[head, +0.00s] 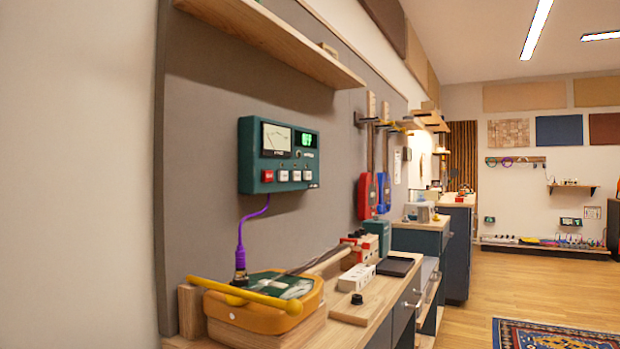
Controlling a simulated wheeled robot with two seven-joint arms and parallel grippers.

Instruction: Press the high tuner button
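A dark green tuner box (246,155) is fixed to the grey wall panel, above the bench, left of the middle of the head view. Its front has a white needle dial (276,138) and a lit green display (306,139). The lettering is too small to read surely. A purple cable (240,232) runs from the box's underside down to the bench. Neither of my grippers is in view, and nothing hides the tuner's front.
A wooden bench (375,298) below holds an orange-yellow case (255,316) with a yellow stick (240,294) across it, and a white strip (356,278). A wooden shelf (275,38) juts out above the tuner. Wooden floor (520,285) lies open at right, beside a patterned rug (550,337).

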